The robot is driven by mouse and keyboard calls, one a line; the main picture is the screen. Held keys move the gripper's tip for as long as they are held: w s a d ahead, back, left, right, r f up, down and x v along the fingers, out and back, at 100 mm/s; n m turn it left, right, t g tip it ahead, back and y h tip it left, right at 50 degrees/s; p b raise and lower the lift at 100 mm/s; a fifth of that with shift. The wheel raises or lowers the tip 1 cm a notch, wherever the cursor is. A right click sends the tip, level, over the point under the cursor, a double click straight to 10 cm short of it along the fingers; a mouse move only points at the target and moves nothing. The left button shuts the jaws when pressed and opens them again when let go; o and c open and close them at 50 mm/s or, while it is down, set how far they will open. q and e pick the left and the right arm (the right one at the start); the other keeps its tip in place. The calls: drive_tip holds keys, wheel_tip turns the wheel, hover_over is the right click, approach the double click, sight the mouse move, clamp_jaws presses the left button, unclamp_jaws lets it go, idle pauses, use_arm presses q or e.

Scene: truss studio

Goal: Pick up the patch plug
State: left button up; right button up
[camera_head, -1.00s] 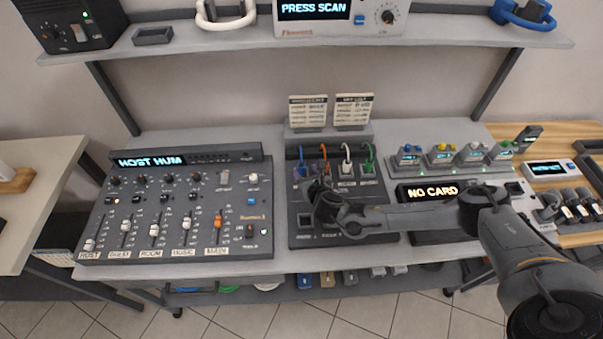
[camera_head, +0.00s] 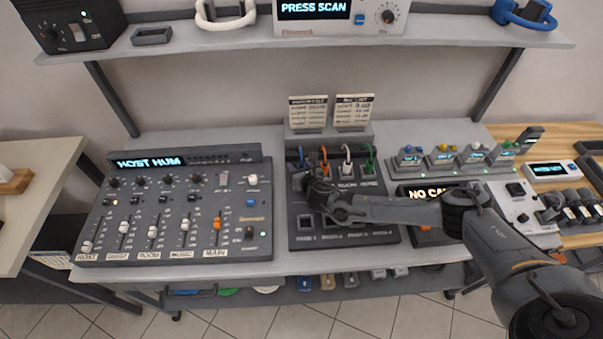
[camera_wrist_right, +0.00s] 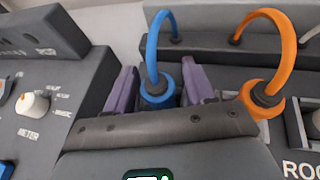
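Several patch plugs with looped cables stand in a row on the dark patch panel (camera_head: 345,238). The blue plug (camera_wrist_right: 157,93) is at the left end; its cable (camera_head: 301,155) also shows in the head view. The orange plug (camera_wrist_right: 263,97) is to its right. My right gripper (camera_head: 299,178) is over the left part of the panel. In the wrist view its two purple-grey fingers (camera_wrist_right: 160,85) stand open on either side of the blue plug, with narrow gaps. The plug's lower part is hidden behind the gripper body. My left gripper is not in view.
A mixer (camera_head: 180,215) with knobs and faders stands left of the panel. Two label cards (camera_head: 330,112) stand behind it. Small coloured units (camera_head: 455,160) and a "NO CARD" display (camera_head: 425,194) are on the right. A shelf (camera_head: 300,40) hangs above.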

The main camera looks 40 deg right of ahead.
drive_tip(key=c, duration=0.9)
drive_tip(key=shift+r, duration=0.15)
